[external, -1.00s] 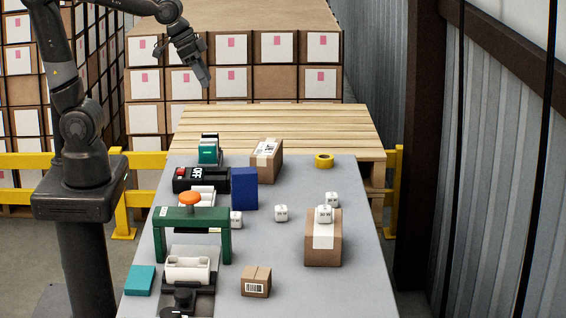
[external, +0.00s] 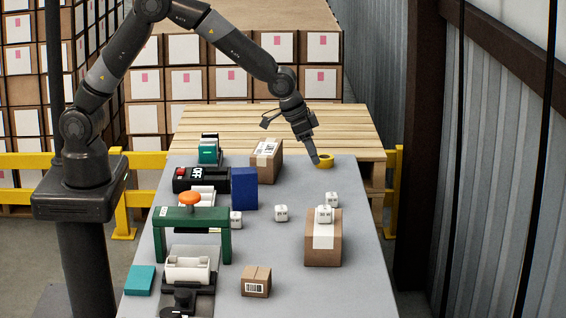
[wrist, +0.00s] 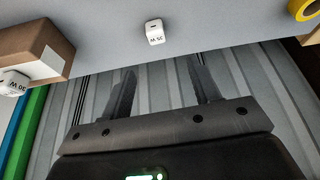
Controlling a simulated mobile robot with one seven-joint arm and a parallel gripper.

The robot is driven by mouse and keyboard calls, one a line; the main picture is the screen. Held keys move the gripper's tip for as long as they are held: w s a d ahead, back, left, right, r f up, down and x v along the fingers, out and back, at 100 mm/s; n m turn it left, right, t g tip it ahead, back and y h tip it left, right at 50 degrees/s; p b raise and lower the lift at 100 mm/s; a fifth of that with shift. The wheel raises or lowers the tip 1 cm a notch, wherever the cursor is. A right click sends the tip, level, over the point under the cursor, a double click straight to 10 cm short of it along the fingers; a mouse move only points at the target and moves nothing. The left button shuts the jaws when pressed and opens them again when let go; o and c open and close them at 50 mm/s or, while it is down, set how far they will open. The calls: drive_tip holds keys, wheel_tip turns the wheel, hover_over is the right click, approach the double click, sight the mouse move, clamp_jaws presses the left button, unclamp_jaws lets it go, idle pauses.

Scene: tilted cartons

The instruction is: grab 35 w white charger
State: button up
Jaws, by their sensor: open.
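A white cube charger (wrist: 155,32) stands alone on the grey table in the wrist view; its small upside-down label looks like 35 W. It appears to be the charger (external: 332,199) behind the right carton in the external view. Another white charger (external: 324,214) sits on that carton; it also shows at the left edge of the wrist view (wrist: 14,82), with a label that looks like 30 W. My gripper (external: 318,161) is open and empty, pointing down beside the yellow tape, beyond the lone charger. Its two fingers (wrist: 164,82) are spread in the wrist view.
The yellow tape roll (external: 325,160) is close to my fingertips. The right carton (external: 323,245) stands near the lone charger. Two more white chargers (external: 281,213) (external: 236,219) stand left of it, near a blue box (external: 244,188). The table's right side is clear.

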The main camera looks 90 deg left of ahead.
sight(332, 194)
drive_tip(key=x, duration=1.4)
drive_tip(key=shift+w+d+f, duration=0.15)
drive_tip(key=shift+w+d, duration=0.05)
drive_tip(key=shift+d, duration=0.15)
drive_tip(key=shift+c, duration=0.6)
drive_tip(key=c, duration=0.9)
drive_tip(key=shift+c, duration=0.3)
